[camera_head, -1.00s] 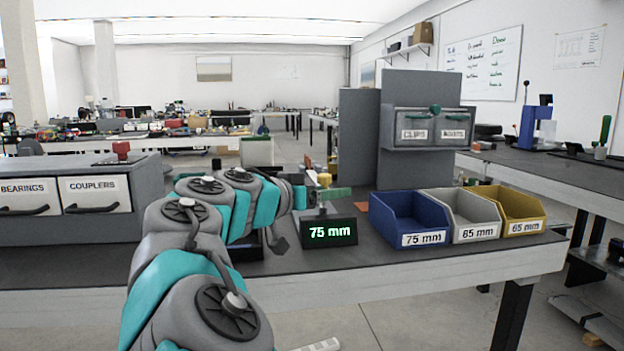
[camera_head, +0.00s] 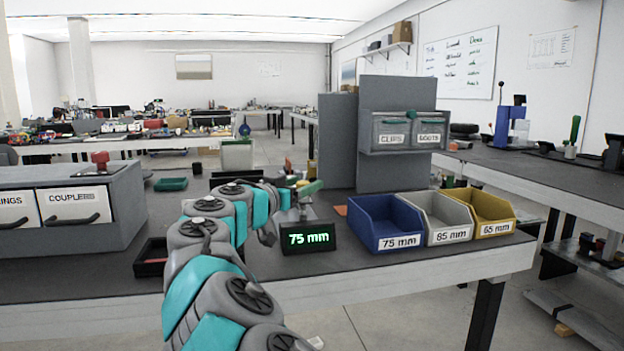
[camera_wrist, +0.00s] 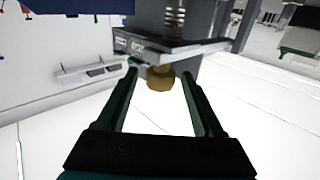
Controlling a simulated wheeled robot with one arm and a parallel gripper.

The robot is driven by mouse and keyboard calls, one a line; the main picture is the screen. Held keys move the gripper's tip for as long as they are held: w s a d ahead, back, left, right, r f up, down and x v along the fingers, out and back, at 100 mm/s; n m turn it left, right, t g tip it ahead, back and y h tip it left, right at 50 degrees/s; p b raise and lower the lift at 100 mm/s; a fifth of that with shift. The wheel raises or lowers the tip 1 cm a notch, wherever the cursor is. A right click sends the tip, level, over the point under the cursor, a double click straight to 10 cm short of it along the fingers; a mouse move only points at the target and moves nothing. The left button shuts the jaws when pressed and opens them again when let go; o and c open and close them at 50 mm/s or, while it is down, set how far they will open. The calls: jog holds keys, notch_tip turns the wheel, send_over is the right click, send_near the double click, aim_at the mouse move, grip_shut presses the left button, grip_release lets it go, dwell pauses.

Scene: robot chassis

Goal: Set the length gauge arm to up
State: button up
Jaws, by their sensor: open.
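The length gauge stands on the bench, mostly hidden behind my arm; its display (camera_head: 308,238) reads 75 mm in green. In the wrist view a brass-coloured knob (camera_wrist: 160,78) sits below a grey, marked plate (camera_wrist: 165,47), with a coiled spring above. I cannot tell whether the knob belongs to the gauge arm. My gripper (camera_wrist: 158,73) is open, its two dark green fingers either side of the knob in the picture; contact is not clear. In the head view a green bar (camera_head: 310,188) slants above the display; I cannot tell if it is a finger or a gauge part.
Blue (camera_head: 385,226), grey (camera_head: 448,222) and yellow (camera_head: 488,212) bins stand right of the display, labelled 75, 85 and 65 mm. A drawer unit (camera_head: 70,205) stands at left. A grey panel with small drawers (camera_head: 405,132) rises behind. A dark tray (camera_head: 150,262) lies left of my arm.

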jog(key=shift+x, duration=1.8)
jog(key=shift+c, duration=0.4)
grip_shut()
